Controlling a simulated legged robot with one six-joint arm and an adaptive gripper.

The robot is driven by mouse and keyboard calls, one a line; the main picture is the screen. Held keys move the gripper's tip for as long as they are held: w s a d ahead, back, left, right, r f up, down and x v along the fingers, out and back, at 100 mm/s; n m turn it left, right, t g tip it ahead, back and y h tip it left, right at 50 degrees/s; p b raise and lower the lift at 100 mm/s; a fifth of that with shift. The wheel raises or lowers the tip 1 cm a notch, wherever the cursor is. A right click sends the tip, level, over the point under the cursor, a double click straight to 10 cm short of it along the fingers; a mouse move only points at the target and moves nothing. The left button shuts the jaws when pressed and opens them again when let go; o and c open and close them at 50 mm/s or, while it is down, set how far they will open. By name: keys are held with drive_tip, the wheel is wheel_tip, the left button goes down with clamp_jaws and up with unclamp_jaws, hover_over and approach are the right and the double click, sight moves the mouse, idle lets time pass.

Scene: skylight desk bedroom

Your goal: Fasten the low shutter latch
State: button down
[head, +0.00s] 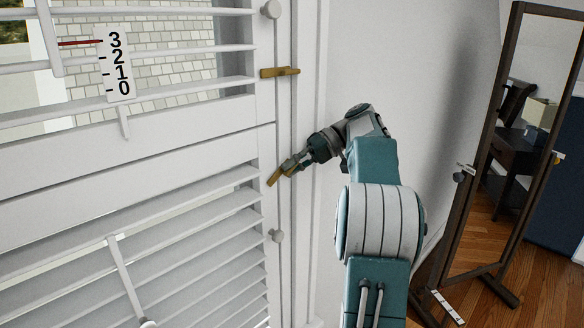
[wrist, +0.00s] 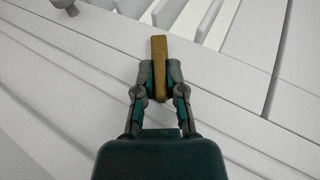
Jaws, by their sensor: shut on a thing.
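The low shutter latch is a small brass bar (head: 274,178) on the right edge of the lower shutter. It is tilted in the head view, its free end pointing down and left. In the wrist view the latch (wrist: 159,48) runs up the picture between my fingers. My gripper (head: 287,168) is shut on the latch, one finger on each side, and it also shows in the wrist view (wrist: 159,80). The latch's inner end is partly hidden by the fingers.
An upper brass latch (head: 280,72) lies level across the shutter's edge and frame. A white scale (head: 116,64) with a red pointer hangs on the upper louvres. A standing mirror (head: 489,150) is at right.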

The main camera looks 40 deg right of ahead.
drive_tip(key=shift+d+f, duration=0.1)
drive_tip(key=shift+f, duration=0.15)
drive_tip(key=c, duration=0.7)
unclamp_jaws()
drive_tip(key=shift+r, duration=0.1)
